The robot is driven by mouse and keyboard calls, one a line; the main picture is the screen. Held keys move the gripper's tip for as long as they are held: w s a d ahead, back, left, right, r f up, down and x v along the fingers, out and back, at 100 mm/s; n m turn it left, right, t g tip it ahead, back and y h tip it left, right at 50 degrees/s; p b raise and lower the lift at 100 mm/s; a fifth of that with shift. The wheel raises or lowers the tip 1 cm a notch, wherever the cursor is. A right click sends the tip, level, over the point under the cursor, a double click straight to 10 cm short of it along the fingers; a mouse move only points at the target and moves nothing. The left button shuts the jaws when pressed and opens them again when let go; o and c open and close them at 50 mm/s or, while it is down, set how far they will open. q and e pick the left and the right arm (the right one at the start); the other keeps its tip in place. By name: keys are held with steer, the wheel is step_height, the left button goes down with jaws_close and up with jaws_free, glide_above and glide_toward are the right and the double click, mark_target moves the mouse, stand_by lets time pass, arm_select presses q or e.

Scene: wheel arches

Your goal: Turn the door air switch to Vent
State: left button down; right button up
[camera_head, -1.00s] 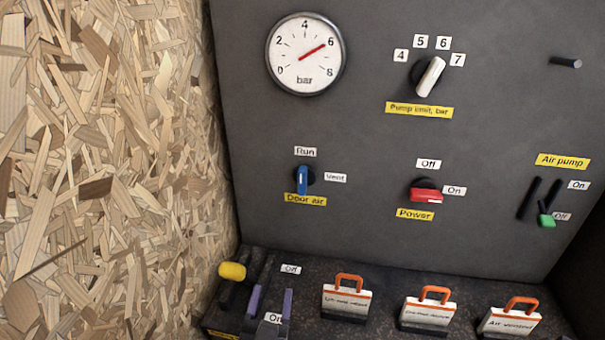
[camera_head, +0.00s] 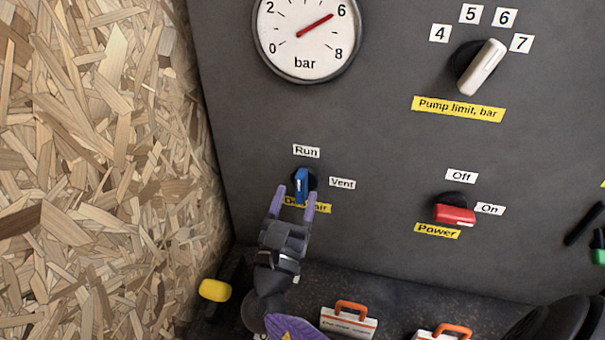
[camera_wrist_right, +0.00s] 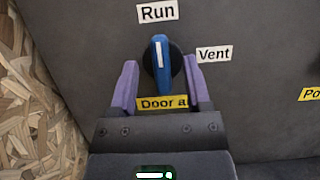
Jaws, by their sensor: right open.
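The door air switch (camera_head: 301,184) is a blue handle on a black round base, upright with its white mark toward the Run label (camera_head: 306,151). The Vent label (camera_head: 342,183) is to its right. My right gripper (camera_head: 291,197) is open in front of the panel, its purple fingertips on either side of the blue handle's lower part. In the right wrist view the switch (camera_wrist_right: 160,68) stands between the two spread fingers (camera_wrist_right: 159,82), with gaps on both sides. The yellow Door air label is partly hidden by the fingers. My left gripper is not in view.
The red power switch (camera_head: 454,213) is to the right, and the white pump limit knob (camera_head: 482,67) is above it. The gauge (camera_head: 305,34) reads about 6 bar. A chipboard wall (camera_head: 90,170) closes off the left. A yellow-ended lever (camera_head: 215,290) and orange-handled tags (camera_head: 349,318) are below.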

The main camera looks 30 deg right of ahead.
mark_target(299, 188)
steer(key=x, duration=0.4)
jaws_close()
steer(key=shift+f, duration=0.1)
steer(key=shift+s, duration=0.1)
